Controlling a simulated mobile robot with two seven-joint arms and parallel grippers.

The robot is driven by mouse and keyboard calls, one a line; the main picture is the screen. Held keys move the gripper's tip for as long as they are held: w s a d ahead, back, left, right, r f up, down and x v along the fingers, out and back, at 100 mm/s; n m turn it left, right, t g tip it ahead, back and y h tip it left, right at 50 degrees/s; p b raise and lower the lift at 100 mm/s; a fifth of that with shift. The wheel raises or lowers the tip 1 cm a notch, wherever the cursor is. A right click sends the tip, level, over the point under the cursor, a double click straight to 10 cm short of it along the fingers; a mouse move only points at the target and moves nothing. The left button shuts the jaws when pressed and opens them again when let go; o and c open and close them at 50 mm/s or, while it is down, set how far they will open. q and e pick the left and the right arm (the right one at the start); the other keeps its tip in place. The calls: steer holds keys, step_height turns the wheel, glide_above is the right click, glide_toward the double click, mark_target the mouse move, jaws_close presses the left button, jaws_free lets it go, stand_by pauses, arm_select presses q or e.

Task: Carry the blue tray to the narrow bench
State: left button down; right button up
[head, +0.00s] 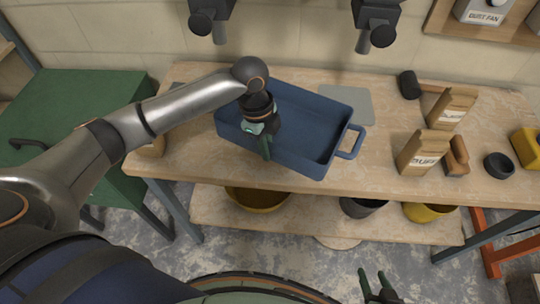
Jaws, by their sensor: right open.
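The blue tray (312,163) lies empty and upright on a wooden workbench (385,185). Its right handle (351,142) is free; its left end is partly hidden by my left arm. My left gripper (266,150) points down at the tray's front left part, overlapping its near wall. I cannot tell if its fingers touch the wall or are shut. My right gripper (374,284) is open and empty at the bottom edge, well short of the bench. I cannot tell which surface is the narrow bench; a green-topped one (65,110) stands at the left.
Paper bags (420,152), a mallet (409,85), a black bowl (499,166) and a yellow item (526,148) stand right of the tray. A grey sheet (349,101) lies behind it. Tubs (258,199) sit on the shelf below. Wall fixtures (375,22) hang above.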

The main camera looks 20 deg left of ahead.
mark_target(267, 171)
arm_select(q)
steer(key=shift+f, duration=2.7)
steer(key=c, duration=1.5)
jaws_free()
steer(key=shift+f, duration=0.15)
steer(key=o, duration=0.5)
steer(key=shift+c, duration=0.2)
steer(key=r, duration=0.4)
steer(key=a+r, duration=0.1)
steer(key=r, duration=0.7)
steer(key=shift+w+a+r, duration=0.1)
steer(key=shift+a, duration=0.3)
